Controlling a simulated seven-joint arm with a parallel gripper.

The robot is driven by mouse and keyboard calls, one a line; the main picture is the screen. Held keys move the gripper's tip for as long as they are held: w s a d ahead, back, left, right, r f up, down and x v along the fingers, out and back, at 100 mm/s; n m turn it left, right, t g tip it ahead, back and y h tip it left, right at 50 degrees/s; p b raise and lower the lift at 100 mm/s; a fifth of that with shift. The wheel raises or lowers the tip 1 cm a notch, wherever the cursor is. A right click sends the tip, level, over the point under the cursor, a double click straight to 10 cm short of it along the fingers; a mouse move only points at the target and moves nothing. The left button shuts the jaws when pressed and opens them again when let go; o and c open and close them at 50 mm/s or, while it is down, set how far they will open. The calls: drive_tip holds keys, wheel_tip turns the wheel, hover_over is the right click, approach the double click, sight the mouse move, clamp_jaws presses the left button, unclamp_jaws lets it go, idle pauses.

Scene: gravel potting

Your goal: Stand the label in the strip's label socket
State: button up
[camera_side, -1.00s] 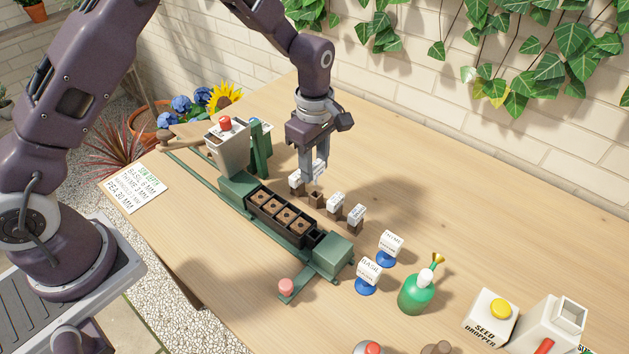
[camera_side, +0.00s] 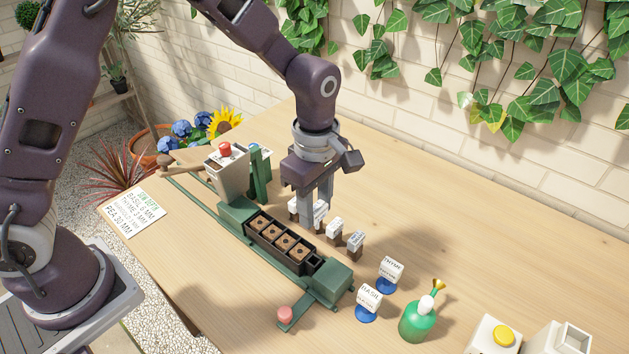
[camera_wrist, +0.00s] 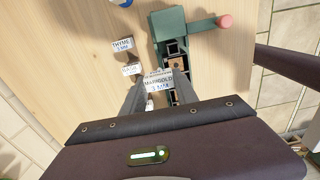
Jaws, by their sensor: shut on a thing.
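My gripper (camera_side: 318,198) is shut on a white label, which reads MARIGOLD in the wrist view (camera_wrist: 158,83). In the side view the label (camera_side: 320,213) hangs between the fingertips, just behind the strip; its lower end is hard to make out. The strip is a black tray (camera_side: 262,237) with several brown soil cells, on the green bench fixture. A small empty black opening (camera_side: 314,262) at its right end looks like the label socket. In the wrist view the strip is partly hidden behind the held label and fingers.
Two labels in holders, THYME (camera_wrist: 122,45) and another (camera_wrist: 131,69), stand beside the strip; a further white label (camera_side: 293,206) is left of my gripper. A green end block (camera_side: 327,281), blue-based tags (camera_side: 388,272) and a green bottle (camera_side: 417,318) lie right. The rear table is clear.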

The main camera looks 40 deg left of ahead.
drive_tip(key=s+d, duration=0.2)
drive_tip(key=s, duration=0.1)
hover_over(311, 251)
drive_tip(key=s+d, duration=0.1)
drive_tip(key=shift+s+d+f, duration=0.1)
drive_tip(key=shift+d+f, duration=0.05)
drive_tip(key=shift+f, duration=1.95)
drive_tip(key=shift+f, duration=0.25)
drive_tip(key=shift+f, duration=0.65)
drive_tip(key=shift+f, duration=0.1)
drive_tip(key=shift+f, duration=0.65)
drive_tip(key=shift+s+f, duration=0.1)
drive_tip(key=shift+f, duration=0.1)
